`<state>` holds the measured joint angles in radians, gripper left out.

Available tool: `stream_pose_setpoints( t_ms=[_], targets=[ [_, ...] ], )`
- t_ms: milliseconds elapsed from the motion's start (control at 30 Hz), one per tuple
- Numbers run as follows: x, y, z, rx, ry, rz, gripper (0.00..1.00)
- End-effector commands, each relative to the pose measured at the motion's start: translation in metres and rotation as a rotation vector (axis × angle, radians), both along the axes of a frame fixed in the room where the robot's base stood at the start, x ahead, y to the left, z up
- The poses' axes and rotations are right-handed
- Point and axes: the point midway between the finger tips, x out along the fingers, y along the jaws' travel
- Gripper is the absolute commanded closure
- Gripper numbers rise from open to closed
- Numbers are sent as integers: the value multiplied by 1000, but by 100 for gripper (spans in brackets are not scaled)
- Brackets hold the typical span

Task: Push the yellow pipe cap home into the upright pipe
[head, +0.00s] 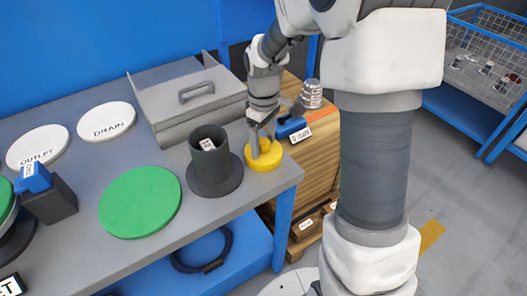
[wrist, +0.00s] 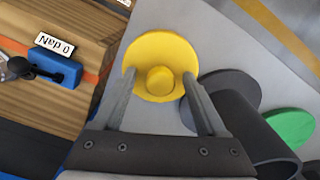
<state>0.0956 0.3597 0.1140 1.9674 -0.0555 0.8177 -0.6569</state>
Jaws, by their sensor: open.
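The yellow pipe cap (head: 263,162) lies on the grey bench near its right corner, a flat disc with a raised round knob. In the wrist view the cap (wrist: 160,47) sits ahead of my gripper (wrist: 158,75), with its knob between the two spread fingers. My gripper (head: 261,150) points down over the cap, open; I cannot tell whether the fingers touch it. The upright pipe (head: 212,166), dark grey with a wide base flange and an open top, stands just left of the cap. The pipe also shows in the wrist view (wrist: 252,125).
A green disc (head: 140,202) and white discs marked DRAIN (head: 106,121) and OUTLET (head: 37,146) lie on the bench. A grey lidded box (head: 190,98) stands behind the pipe. A wooden crate (head: 321,165) with a blue-bodied item (head: 291,126) is beyond the bench's right edge.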

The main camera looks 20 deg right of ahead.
Motion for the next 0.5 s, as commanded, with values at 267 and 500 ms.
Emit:
stream_pose_setpoints(
  t_ms=[267,500],
  targets=[
    [0,0,-1,0,-1,0,31],
    [0,0,-1,1,-1,0,74]
  ],
)
